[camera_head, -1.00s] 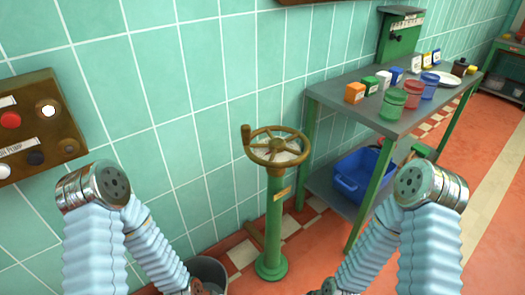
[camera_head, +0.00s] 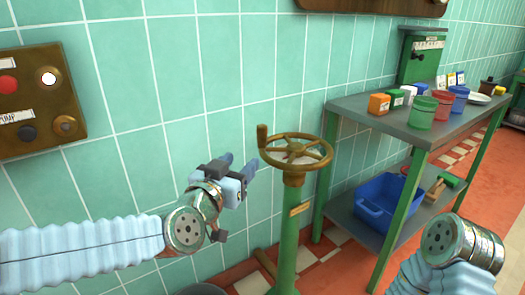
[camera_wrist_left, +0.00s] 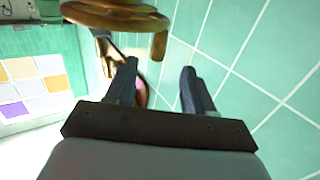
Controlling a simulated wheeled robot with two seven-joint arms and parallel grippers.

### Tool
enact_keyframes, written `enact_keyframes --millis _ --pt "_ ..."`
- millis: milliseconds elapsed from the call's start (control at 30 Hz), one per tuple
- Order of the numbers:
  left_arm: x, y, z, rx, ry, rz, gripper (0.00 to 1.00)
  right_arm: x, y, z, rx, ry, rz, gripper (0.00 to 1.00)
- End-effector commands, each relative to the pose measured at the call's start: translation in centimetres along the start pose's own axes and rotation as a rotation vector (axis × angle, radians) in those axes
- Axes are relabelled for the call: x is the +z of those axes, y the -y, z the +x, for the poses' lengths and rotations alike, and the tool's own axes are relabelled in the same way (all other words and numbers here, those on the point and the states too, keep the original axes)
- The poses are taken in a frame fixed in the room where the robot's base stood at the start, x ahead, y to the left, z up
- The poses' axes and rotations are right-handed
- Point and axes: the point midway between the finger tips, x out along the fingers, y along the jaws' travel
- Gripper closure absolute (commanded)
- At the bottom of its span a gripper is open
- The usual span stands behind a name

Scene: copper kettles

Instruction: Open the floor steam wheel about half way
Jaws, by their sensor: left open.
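The floor steam wheel (camera_head: 316,145) is a brass-coloured handwheel with spokes and an upright knob handle on its left rim. It sits on top of a green floor post (camera_head: 288,230). My left gripper (camera_head: 246,166) is open and empty to the left of the wheel, apart from it, at about the wheel's height. In the left wrist view the two dark fingers (camera_wrist_left: 158,85) point toward the wheel rim (camera_wrist_left: 110,16), and the knob handle (camera_wrist_left: 159,46) shows just beyond them. My right arm shows at the lower right, but its gripper is out of view.
A brass panel (camera_head: 40,100) with buttons is on the tiled wall at left. A green table (camera_head: 385,122) with coloured jars stands at right, a blue crate (camera_head: 385,200) on its lower shelf. A grey bucket (camera_head: 203,289) is on the floor at the bottom edge.

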Motion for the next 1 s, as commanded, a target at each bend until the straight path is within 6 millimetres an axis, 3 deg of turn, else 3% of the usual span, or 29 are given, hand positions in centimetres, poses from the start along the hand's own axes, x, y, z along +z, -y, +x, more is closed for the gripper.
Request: enact_keyframes --millis 167,700,1000 --pt "-1.3 0.0 0.5 -0.001 -0.034 0.003 0.47 0.0 -0.1 0.3 0.0 -0.001 0.001 0.57" --pt "-1.6 0.0 11.6 -0.001 -0.03 0.003 0.47 0.0 -0.2 0.8 -0.001 0.001 0.0 0.57" --pt "-1.7 0.0 13.3 -0.001 -0.031 0.003 0.47 0.0 -0.2 0.8 -0.001 0.001 0.0 0.57"
